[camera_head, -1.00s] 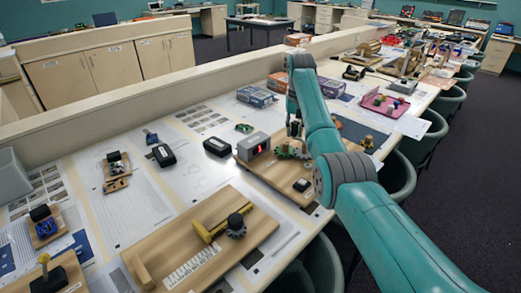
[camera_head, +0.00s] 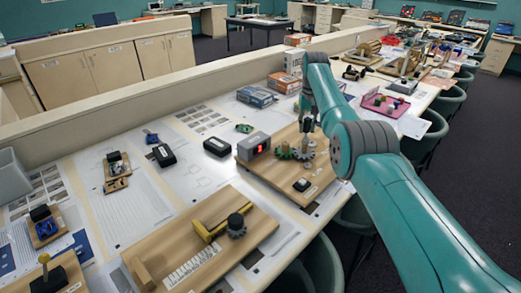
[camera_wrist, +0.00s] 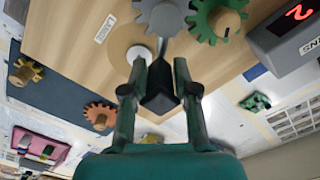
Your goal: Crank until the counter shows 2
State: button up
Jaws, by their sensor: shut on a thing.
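The counter (camera_head: 254,147) is a grey box with a red digit on the wooden board (camera_head: 290,187). In the wrist view the counter (camera_wrist: 290,32) is at the top right, and its red digit looks like a 2. A green gear (camera_wrist: 216,18) and a grey gear (camera_wrist: 163,14) sit beside it. A black crank knob (camera_wrist: 161,88) is between the fingers of my gripper (camera_wrist: 160,92), which is shut on it. A grey crank arm runs from the knob toward the grey gear. In the head view my gripper (camera_head: 307,124) is just above the gears (camera_head: 284,152).
A yellow-railed wooden board (camera_head: 210,240) stands in front. A black box (camera_head: 217,147) lies left of the counter. An orange gear (camera_wrist: 100,114) stands on a dark mat (camera_wrist: 45,97). Printed sheets cover the table.

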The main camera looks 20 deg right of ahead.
dwell(0.7)
jog(key=o, duration=1.1)
jog(key=shift+r, duration=4)
